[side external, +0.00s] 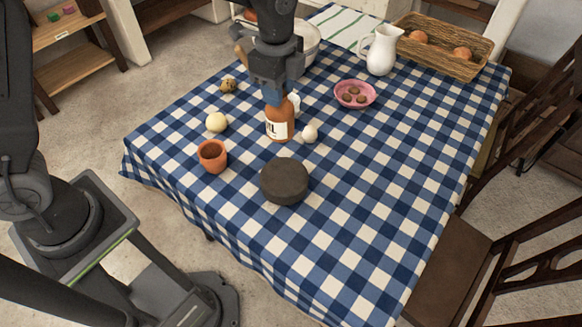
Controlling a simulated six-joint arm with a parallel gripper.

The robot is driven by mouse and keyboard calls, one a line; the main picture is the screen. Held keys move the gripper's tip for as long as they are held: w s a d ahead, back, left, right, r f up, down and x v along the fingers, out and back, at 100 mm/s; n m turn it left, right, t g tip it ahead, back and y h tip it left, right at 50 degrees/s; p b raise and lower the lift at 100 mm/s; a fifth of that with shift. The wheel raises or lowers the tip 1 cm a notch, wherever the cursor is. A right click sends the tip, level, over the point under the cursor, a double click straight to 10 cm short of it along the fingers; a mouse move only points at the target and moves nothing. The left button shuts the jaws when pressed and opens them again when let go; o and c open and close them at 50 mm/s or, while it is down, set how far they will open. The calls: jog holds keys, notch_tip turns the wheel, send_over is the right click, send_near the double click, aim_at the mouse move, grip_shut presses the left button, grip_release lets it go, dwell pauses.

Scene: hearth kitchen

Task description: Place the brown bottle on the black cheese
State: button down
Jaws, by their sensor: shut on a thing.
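The brown bottle (279,121) has a white label with dark letters and stands upright near the middle of the table. My gripper (273,95) comes down from above and is shut on the bottle's upper part, which the fingers partly hide. I cannot tell whether the bottle's base touches the cloth. The black cheese (284,182) is a dark, low round block lying flat on the cloth, in front of the bottle and apart from it. Its top is bare.
The table has a blue checked cloth (370,215). Close to the bottle are a small white round thing (310,134), a pale ball (216,122) and a clay cup (212,156). A pink bowl (355,95), white jug (381,50) and basket (443,45) stand farther back.

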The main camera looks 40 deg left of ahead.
jog(key=s+a+r+m, duration=0.2)
jog(key=s+a+m, duration=0.15)
jog(key=a, duration=0.45)
jog(key=d+f, duration=1.1)
jog(key=shift+w+n, duration=0.3)
jog(key=shift+n, duration=0.05)
jog(key=shift+d, duration=0.1)
jog(key=shift+f, duration=0.1)
jog(key=c, duration=0.8)
grip_release()
